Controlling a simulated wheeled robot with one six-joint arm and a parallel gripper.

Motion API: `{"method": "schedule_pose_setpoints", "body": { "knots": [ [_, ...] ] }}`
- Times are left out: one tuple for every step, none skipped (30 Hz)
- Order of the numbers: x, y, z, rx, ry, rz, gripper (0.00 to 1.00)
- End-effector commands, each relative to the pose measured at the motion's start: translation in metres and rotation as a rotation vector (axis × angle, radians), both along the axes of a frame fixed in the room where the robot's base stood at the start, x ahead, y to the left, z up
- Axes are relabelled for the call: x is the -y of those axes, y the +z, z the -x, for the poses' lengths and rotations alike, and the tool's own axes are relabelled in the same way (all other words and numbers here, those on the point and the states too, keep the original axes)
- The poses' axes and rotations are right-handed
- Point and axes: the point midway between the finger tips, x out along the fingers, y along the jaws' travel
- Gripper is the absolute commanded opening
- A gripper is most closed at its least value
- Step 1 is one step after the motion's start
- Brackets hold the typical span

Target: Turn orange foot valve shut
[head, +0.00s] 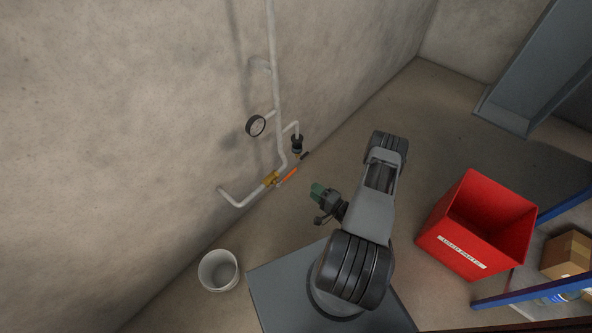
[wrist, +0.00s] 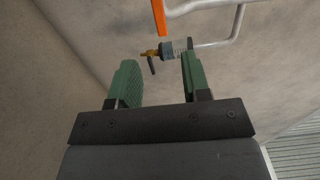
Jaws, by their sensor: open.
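The orange valve handle (head: 290,174) is a straight lever beside a brass valve body (head: 270,178), low on the pipe along the wall. In the wrist view, part of an orange bar, seemingly this handle (wrist: 159,18), is cut off by the top edge. My gripper (head: 318,190) has green jaws and is to the right of and below the handle in the head view, apart from it. In the wrist view my gripper (wrist: 160,76) is open, with nothing held between its jaws. The handle's link to the valve stem is too small to make out.
A grey pipe (head: 274,60) runs down the wall with a round gauge (head: 256,126) and a black fitting (head: 297,143). A small brass fitting (wrist: 150,53) shows beyond the jaws. A white bucket (head: 218,271) and a red bin (head: 478,226) stand on the floor.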

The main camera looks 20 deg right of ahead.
Motion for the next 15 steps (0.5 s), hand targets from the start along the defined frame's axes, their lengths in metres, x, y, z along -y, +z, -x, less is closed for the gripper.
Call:
{"method": "schedule_pose_setpoints", "body": {
  "knots": [
    [-0.003, -0.002, -0.004, 0.002, 0.000, 0.001, 0.44],
    [-0.004, -0.002, -0.007, 0.002, -0.001, 0.002, 0.44],
    [-0.007, -0.002, -0.013, 0.002, 0.000, 0.002, 0.44],
    [-0.009, -0.003, -0.017, 0.003, 0.001, 0.003, 0.44],
    [-0.012, -0.003, -0.022, 0.003, 0.003, 0.004, 0.44],
    [-0.016, -0.003, -0.029, 0.003, 0.004, 0.004, 0.44],
    [-0.018, -0.003, -0.035, 0.003, 0.005, 0.003, 0.44],
    [-0.021, -0.003, -0.040, 0.003, 0.006, 0.003, 0.44],
    [-0.025, -0.003, -0.048, 0.003, 0.007, 0.004, 0.44],
    [-0.028, -0.003, -0.053, 0.003, 0.007, 0.004, 0.44],
    [-0.030, -0.003, -0.059, 0.003, 0.008, 0.004, 0.44],
    [-0.034, -0.003, -0.066, 0.003, 0.008, 0.004, 0.44],
    [-0.036, -0.003, -0.071, 0.003, 0.008, 0.003, 0.44],
    [-0.039, -0.003, -0.076, 0.003, 0.008, 0.002, 0.44],
    [-0.041, -0.003, -0.082, 0.003, 0.008, 0.003, 0.44]
  ]
}}
